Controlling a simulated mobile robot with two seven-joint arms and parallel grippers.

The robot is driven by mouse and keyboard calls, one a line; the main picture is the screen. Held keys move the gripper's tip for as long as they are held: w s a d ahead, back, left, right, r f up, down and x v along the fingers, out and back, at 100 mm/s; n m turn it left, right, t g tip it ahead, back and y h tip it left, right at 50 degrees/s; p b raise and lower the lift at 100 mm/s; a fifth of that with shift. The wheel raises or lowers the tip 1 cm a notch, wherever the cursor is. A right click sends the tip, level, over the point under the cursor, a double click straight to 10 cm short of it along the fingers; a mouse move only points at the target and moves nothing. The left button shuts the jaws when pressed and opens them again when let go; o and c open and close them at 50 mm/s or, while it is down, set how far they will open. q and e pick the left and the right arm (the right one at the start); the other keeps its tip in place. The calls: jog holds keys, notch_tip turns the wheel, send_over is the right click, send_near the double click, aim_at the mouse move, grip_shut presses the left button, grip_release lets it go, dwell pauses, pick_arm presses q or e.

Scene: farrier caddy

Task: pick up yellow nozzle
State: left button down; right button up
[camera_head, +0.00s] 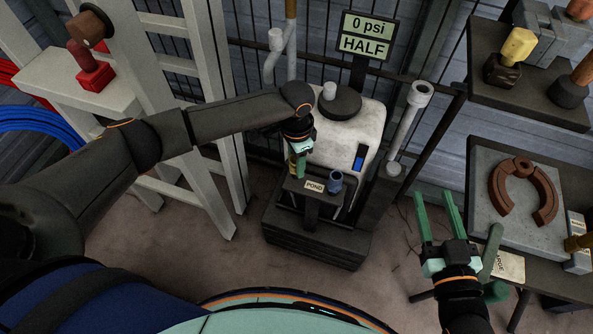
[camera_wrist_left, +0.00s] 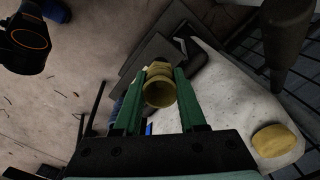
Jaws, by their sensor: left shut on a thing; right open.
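My left gripper (camera_head: 299,166) is at the small dark shelf with the POND label, in front of the white tank. In the left wrist view its green fingers (camera_wrist_left: 160,92) are shut on the yellow nozzle (camera_wrist_left: 159,93), whose round hollow end faces the camera. In the head view the nozzle is mostly hidden by the gripper. I cannot tell whether the nozzle still touches the shelf. My right gripper (camera_head: 438,216) is open and empty, with its fingers apart, left of the grey slab.
The white tank (camera_head: 355,127) stands on a dark base, with a blue fitting (camera_head: 335,182) beside the POND label (camera_head: 314,187). A sign (camera_head: 366,35) reads "0 psi HALF". A grey slab (camera_head: 485,214) holds a brown horseshoe (camera_head: 501,193). A white ladder (camera_head: 157,75) stands at the left.

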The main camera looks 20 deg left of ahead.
pick_arm(q)
jog(key=shift+r+p, duration=1.95)
jog(key=shift+p, duration=0.2)
